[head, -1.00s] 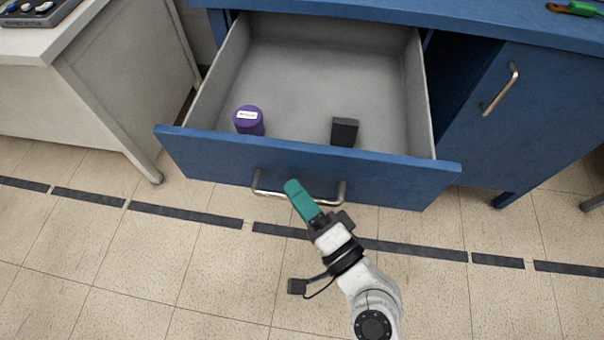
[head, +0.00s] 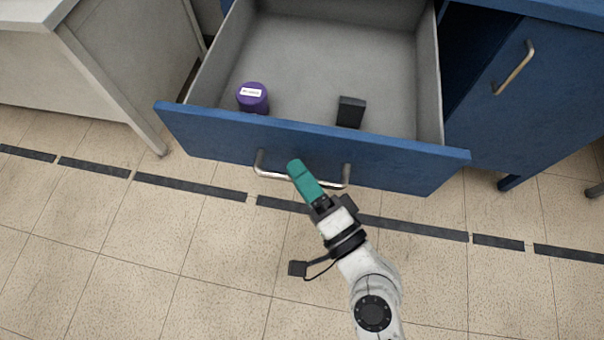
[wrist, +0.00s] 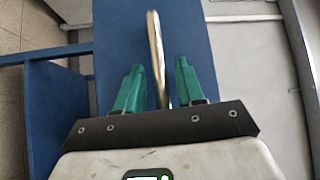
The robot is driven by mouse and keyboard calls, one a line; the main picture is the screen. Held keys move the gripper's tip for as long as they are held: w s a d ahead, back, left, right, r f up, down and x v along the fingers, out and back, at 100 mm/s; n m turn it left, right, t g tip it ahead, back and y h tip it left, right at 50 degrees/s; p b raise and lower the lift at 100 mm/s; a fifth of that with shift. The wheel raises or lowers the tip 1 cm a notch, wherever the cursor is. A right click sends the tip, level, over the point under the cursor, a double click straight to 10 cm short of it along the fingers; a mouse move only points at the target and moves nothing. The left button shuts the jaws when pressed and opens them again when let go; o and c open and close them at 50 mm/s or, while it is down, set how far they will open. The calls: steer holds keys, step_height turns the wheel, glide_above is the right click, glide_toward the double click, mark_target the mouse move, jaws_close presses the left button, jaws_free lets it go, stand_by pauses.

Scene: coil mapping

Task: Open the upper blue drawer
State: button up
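The upper blue drawer (head: 215,140) is pulled far out of the cabinet, with its grey inside showing in the head view. A metal bar handle (head: 272,175) crosses its front. My gripper (head: 296,168) is at the middle of this handle, its teal fingers overlapping the bar. In the wrist view the two teal fingers (wrist: 159,72) stand apart on either side of the handle (wrist: 154,38). A gap shows on the left of the bar; the bar lies close to the right finger. Whether it touches is unclear.
In the drawer are a purple-capped jar (head: 252,98) and a black box (head: 350,112). A cabinet door (head: 550,100) with its own handle is at the right. A pale table (head: 110,70) stands at the left. The tiled floor in front is clear.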

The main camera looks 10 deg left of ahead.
steer(key=b+v, duration=0.5)
steer(key=v, duration=0.5)
steer(key=shift+s+d, duration=0.25)
steer(key=shift+s, duration=0.1)
steer(key=shift+f, duration=0.1)
